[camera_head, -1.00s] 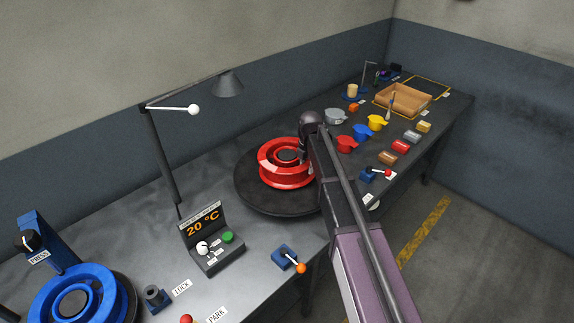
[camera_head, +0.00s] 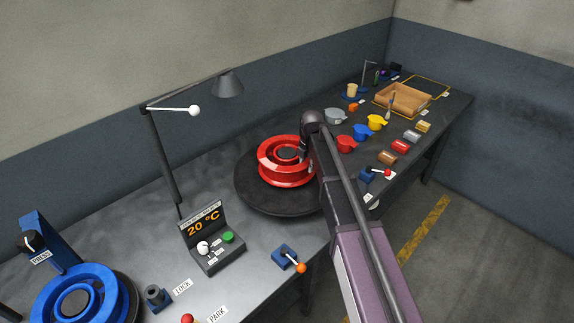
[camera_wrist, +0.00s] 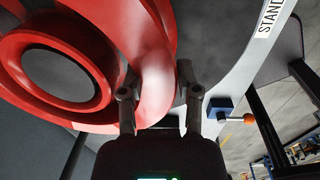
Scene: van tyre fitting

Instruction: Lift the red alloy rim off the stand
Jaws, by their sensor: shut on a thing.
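The red alloy rim (camera_head: 270,176) is on or just over the round dark stand (camera_head: 252,200) in the middle of the bench; I cannot tell whether there is a gap beneath it. My gripper (camera_head: 304,153) is at the rim's right side, partly hidden by my arm. In the wrist view my gripper (camera_wrist: 157,82) has one finger on each side of the rim's outer wall (camera_wrist: 156,60) and is shut on it. The dark hub centre (camera_wrist: 60,75) shows at the left of that view.
A 20 °C panel (camera_head: 203,222) and a blue orange-knobbed lever (camera_head: 284,256) stand in front. A lamp (camera_head: 228,84) is behind. Coloured cups (camera_head: 362,131) and a wooden tray (camera_head: 402,102) are at the right. A blue rim (camera_head: 40,300) is front left.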

